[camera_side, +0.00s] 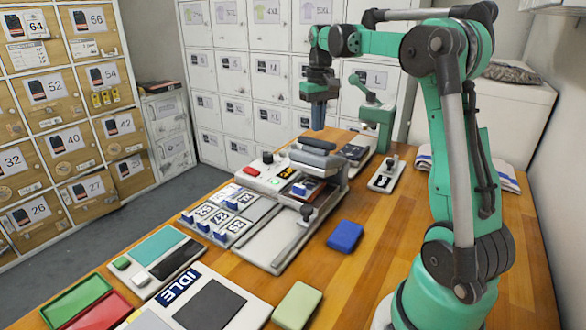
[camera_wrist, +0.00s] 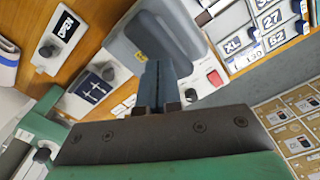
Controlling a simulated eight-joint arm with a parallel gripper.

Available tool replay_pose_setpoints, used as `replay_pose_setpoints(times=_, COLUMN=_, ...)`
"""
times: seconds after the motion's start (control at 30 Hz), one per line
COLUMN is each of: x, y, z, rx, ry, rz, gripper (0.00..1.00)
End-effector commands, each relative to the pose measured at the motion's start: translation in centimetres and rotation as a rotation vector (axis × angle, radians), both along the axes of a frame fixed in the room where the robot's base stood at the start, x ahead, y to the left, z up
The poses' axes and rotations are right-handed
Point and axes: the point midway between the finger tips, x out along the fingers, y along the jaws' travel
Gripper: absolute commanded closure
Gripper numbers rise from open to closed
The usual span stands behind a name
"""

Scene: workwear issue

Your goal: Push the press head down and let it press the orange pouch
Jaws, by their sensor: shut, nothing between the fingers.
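The grey press head (camera_side: 316,158) is raised above its base in the middle of the table in the side view. It also shows large in the wrist view (camera_wrist: 180,38). My gripper (camera_side: 318,126) is above the press head and apart from it, pointing down. Its fingers (camera_wrist: 149,82) are shut and empty. The orange pouch is not clearly visible. A small orange-brown patch shows in the shadow under the head in the side view, beside a small blue part (camera_side: 299,189), but I cannot tell whether it is the pouch.
A blue pouch (camera_side: 345,236) and a pale green pouch (camera_side: 297,306) lie on the wooden table. A red switch (camera_side: 251,171) is left of the press. Numbered tiles (camera_side: 220,217) stand in front of it. A green arm-like stand (camera_side: 378,112) rises behind. Table around the blue pouch is clear.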

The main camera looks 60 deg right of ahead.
Motion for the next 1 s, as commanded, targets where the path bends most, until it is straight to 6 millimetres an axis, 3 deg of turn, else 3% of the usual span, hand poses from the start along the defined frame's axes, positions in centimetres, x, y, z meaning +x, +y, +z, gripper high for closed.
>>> replay_pose_setpoints(times=0.47, x=0.0, y=0.0, z=-0.1, rx=0.000, ry=0.000, rz=0.000, gripper=1.00)
replay_pose_setpoints(times=1.0, x=0.0, y=0.0, z=-1.6, rx=0.000, ry=0.000, rz=0.000, gripper=1.00)
